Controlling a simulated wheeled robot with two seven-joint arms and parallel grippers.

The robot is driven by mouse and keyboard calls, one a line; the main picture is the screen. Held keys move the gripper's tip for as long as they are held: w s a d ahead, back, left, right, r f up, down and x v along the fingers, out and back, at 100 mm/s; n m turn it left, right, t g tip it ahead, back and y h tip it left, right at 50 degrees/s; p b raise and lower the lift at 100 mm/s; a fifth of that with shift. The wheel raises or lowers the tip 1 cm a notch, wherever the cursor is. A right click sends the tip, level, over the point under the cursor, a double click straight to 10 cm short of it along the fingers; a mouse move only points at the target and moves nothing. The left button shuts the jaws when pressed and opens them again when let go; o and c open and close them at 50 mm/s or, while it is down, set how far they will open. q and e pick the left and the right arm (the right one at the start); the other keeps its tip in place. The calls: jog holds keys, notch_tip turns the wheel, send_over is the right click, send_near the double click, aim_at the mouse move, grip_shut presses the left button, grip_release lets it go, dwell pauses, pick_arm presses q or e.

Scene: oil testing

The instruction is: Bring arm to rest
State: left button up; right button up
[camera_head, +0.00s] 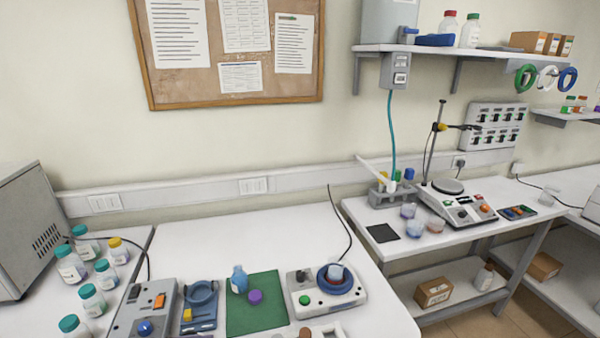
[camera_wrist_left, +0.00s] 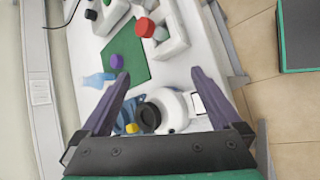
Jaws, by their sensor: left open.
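My left gripper (camera_wrist_left: 158,74) shows in the left wrist view with its two dark purple fingers spread wide and nothing between them. It hangs over the white table (camera_head: 185,245), with the green mat (camera_wrist_left: 130,50) beyond the fingertips. In the head view, no arm or gripper of mine shows. A blue bottle (camera_head: 239,279) and a purple cap-like piece (camera_head: 255,296) are on the green mat (camera_head: 258,320). The same blue bottle (camera_wrist_left: 96,80) and purple piece (camera_wrist_left: 116,61) show in the left wrist view. My right gripper is in neither view.
Several capped bottles (camera_head: 93,300) stand at the left near a grey box-shaped device (camera_head: 25,230). A control box (camera_head: 145,310), a blue holder (camera_head: 200,295) and a white device with a blue ring (camera_head: 328,290) flank the mat. A second table (camera_head: 400,250) stands at the right.

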pick_arm(q)
jog(key=s+a+f+m+g+y, duration=0.25)
jog(key=s+m+y, duration=0.55)
jog(key=m, duration=1)
jog(key=s+f+g+h+b, duration=0.1)
jog(key=s+f+b, duration=0.2)
jog(key=f, duration=1.3)
jog(key=s+f+g+h+b, duration=0.1)
jog(key=s+f+b, duration=0.2)
jog(key=f, duration=1.3)
jog(key=s+a+f+g+b, duration=0.1)
jog(key=s+f+b, duration=0.3)
jog(key=s+f, duration=1.1)
jog(key=shift+s+a+f+y, duration=0.3)
jog(key=shift+a+f, duration=0.3)
jog(key=shift+f, duration=0.2)
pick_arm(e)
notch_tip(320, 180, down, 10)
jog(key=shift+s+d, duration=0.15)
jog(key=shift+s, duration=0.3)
pick_arm(q)
jog(key=shift+w, duration=0.1)
